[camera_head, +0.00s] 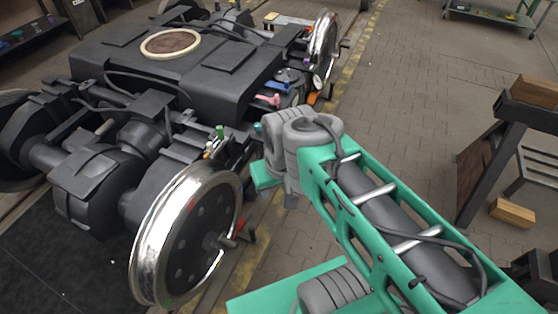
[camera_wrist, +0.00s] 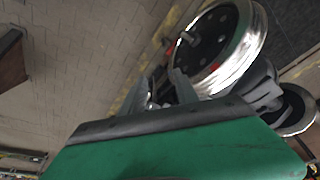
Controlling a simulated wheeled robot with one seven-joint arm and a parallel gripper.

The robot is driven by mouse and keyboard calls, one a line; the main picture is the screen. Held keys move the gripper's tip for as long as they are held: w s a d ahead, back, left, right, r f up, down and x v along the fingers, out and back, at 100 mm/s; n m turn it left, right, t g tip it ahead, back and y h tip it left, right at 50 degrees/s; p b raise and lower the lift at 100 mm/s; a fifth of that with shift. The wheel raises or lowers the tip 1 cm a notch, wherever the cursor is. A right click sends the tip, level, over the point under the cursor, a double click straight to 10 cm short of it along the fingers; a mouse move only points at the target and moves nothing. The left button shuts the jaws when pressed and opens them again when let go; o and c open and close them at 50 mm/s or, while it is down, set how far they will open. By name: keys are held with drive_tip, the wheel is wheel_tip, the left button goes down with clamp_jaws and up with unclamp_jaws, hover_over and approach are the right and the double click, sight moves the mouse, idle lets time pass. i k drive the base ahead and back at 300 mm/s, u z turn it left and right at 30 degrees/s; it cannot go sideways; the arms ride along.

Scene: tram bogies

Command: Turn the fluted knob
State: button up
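I cannot pick out the fluted knob for certain in either view. Small coloured fittings sit on the near side of the dark bogie (camera_head: 190,75): a blue one (camera_head: 279,87), a pink one (camera_head: 268,99) and a green-topped one (camera_head: 220,131). My green and grey arm reaches in from the lower right and hides part of the bogie's side. In the wrist view, my gripper (camera_wrist: 165,92) shows grey finger parts beyond its green body, near the bogie wheel. The gap between the fingertips is unclear, and I see nothing held.
A shiny wheel (camera_head: 188,240) stands at the bogie's near end, and another (camera_head: 323,50) at the far end. The wheel also shows in the wrist view (camera_wrist: 235,45). A dark bench (camera_head: 497,150) and a wooden block (camera_head: 512,212) are on the right. Paved floor between is clear.

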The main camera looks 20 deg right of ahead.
sight(257, 127)
drive_tip(key=z, duration=0.25)
drive_tip(key=i, duration=1.1)
drive_tip(key=z, duration=0.25)
